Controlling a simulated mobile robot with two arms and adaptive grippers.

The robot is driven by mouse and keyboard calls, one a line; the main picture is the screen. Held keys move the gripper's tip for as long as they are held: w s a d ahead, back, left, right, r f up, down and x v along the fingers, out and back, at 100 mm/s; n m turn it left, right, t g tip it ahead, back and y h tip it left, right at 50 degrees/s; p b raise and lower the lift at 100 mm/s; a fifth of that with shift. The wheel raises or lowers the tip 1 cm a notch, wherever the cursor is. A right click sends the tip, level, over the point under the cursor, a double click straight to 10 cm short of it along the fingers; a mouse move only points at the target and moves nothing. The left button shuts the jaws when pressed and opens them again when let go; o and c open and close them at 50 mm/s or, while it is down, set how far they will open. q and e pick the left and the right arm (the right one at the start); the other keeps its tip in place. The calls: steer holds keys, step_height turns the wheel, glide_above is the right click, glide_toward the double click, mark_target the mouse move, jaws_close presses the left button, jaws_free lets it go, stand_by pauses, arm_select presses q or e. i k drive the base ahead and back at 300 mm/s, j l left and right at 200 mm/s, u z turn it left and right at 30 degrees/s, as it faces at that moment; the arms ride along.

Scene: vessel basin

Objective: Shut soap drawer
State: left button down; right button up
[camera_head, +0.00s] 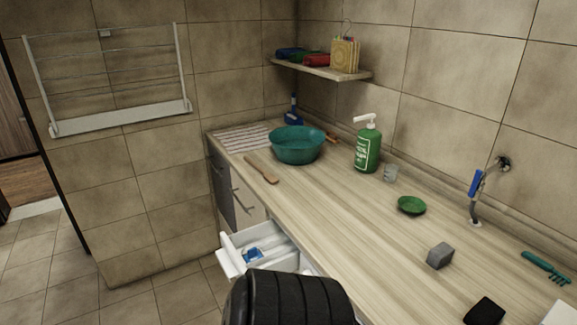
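The white drawer (231,262) stands pulled out from the front of the wooden counter, below its top. Inside it I see a blue and white item (252,255) and some pale things that I cannot make out. A black ribbed part of mine at the bottom of the picture hides the near side of the drawer and the counter front beside it. Neither of my grippers shows in this view.
On the counter (330,225) stand a teal basin (296,146), a wooden paddle (261,169), a green pump bottle (367,148), a glass (391,173), a green dish (411,205) and a grey block (440,255). The tiled floor left of the drawer is clear.

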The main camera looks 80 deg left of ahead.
mark_target(279, 251)
steer(key=u, duration=3.15)
steer(key=i+j+z, duration=0.1)
steer(key=z, duration=0.35)
